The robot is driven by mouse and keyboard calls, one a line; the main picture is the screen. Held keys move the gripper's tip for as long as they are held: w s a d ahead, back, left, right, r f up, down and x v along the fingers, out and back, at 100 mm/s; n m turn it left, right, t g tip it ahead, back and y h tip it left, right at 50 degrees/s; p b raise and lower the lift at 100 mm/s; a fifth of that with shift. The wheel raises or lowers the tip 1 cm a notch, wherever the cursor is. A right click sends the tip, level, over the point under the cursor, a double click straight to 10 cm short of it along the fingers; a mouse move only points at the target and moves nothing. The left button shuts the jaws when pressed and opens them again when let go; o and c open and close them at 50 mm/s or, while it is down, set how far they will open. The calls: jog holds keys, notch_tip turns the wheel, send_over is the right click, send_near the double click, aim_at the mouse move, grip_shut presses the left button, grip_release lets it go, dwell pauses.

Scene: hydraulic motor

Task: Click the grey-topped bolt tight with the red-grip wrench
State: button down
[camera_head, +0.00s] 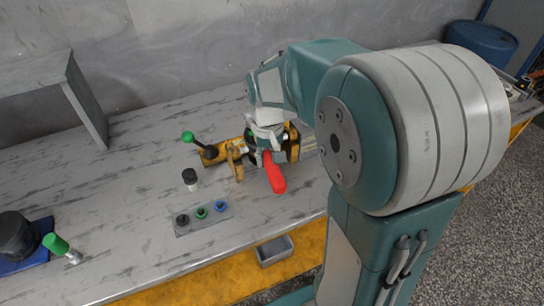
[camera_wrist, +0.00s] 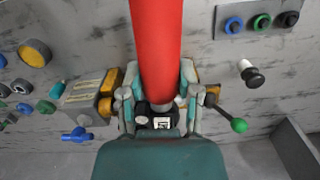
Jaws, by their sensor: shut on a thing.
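The red-grip wrench (camera_head: 274,174) is in my gripper (camera_head: 265,137) over the yellow fixture (camera_head: 236,160) on the bench. In the wrist view its red grip (camera_wrist: 157,40) runs from the top edge down between the two fingers of my gripper (camera_wrist: 160,102), which is shut on it. A black and silver part (camera_wrist: 160,122) shows between the fingers, just beyond the grip. The wrench's working end and the grey-topped bolt are hidden by my gripper, so I cannot tell whether they touch.
A green-knobbed lever (camera_head: 188,137) sticks out left of the fixture. A black-topped cylinder (camera_head: 190,180) and a grey plate with coloured rings (camera_head: 204,219) stand nearby. A green-handled tool (camera_head: 57,245) lies at the left. A grey bin (camera_head: 275,250) sits at the front edge.

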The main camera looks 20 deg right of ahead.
jog(key=shift+w+a+m, duration=0.25)
jog(key=shift+a+m, duration=0.35)
jog(key=shift+a, duration=0.2)
jog(key=shift+w+a, duration=0.1)
jog(key=shift+w+a+m, duration=0.25)
jog(key=shift+a+m, duration=0.3)
jog(key=shift+a, duration=0.2)
jog(key=shift+w+a+m, duration=0.25)
jog(key=shift+a+m, duration=0.3)
jog(key=shift+a, duration=0.2)
jog(key=shift+a, duration=0.15)
jog(key=shift+w+a+m+y, duration=0.15)
jog(key=shift+w+a+m, duration=0.25)
jog(key=shift+a+m, duration=0.2)
jog(key=shift+w+a+m+y, duration=0.15)
jog(key=shift+w+a+m, duration=0.2)
jog(key=shift+a+m, duration=0.25)
jog(key=shift+s, duration=0.15)
jog(key=shift+d+r, duration=0.1)
jog(key=shift+r, duration=0.05)
